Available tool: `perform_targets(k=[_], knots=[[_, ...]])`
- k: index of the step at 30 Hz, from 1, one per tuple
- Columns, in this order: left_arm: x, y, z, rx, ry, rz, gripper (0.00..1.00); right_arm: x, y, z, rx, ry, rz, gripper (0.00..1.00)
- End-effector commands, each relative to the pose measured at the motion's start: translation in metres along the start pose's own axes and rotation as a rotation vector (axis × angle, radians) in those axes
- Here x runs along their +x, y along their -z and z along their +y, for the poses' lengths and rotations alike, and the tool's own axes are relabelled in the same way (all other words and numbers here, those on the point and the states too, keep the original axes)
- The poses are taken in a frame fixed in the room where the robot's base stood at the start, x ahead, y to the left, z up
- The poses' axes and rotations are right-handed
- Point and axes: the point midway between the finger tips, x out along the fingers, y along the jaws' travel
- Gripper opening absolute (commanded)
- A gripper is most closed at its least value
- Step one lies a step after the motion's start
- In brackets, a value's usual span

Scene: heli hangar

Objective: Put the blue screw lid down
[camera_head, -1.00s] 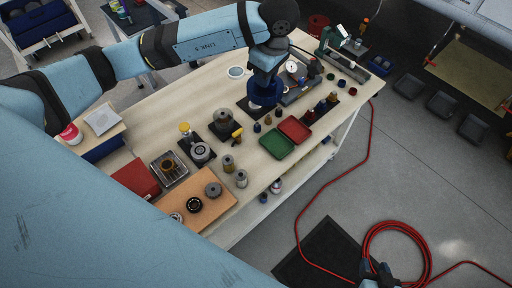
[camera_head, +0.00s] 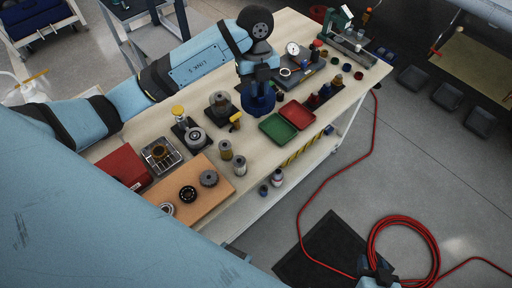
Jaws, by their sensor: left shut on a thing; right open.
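The blue screw lid (camera_head: 260,105) is a wide, dark blue round piece over the middle of the workbench (camera_head: 225,135). My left gripper (camera_head: 259,88) is shut on it from above, and the wrist hides the jaws and part of the lid. The lid is just behind the green tray (camera_head: 278,129) and left of the red tray (camera_head: 297,115). I cannot tell whether it touches the bench top. My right gripper (camera_head: 376,275) is open and empty at the bottom right, over the floor and away from the bench.
An orange-brown board (camera_head: 190,190) holds round parts. Small bottles (camera_head: 313,101) stand right of the red tray. A red hose (camera_head: 404,222) lies coiled on the floor.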

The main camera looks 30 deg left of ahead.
Motion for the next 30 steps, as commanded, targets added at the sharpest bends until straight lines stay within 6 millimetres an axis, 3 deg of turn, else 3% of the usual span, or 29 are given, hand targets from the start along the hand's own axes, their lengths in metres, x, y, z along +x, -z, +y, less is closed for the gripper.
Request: perform_targets(k=[1,6,11,14,24,30], knots=[[0.01,-0.001,0.002,-0.087,0.013,0.002,0.0,0.004,-0.006,0.0,-0.001,0.002,0.0,0.43],[0.021,-0.004,0.004,-0.322,0.049,0.002,0.0,0.007,-0.011,-0.002,-0.004,0.006,-0.001,0.43],[0.029,-0.006,0.006,-0.407,0.059,0.002,0.0,0.008,-0.012,-0.001,-0.006,0.007,-0.002,0.43],[0.048,-0.008,0.006,-0.416,0.057,0.004,0.0,0.008,-0.012,-0.001,-0.007,0.006,-0.002,0.43],[0.137,-0.021,0.006,-0.413,0.057,0.003,0.0,0.008,-0.011,0.001,-0.008,0.002,-0.002,0.43],[0.172,-0.027,0.005,-0.411,0.06,0.002,0.0,0.008,-0.012,0.002,-0.008,0.001,-0.003,0.43]])
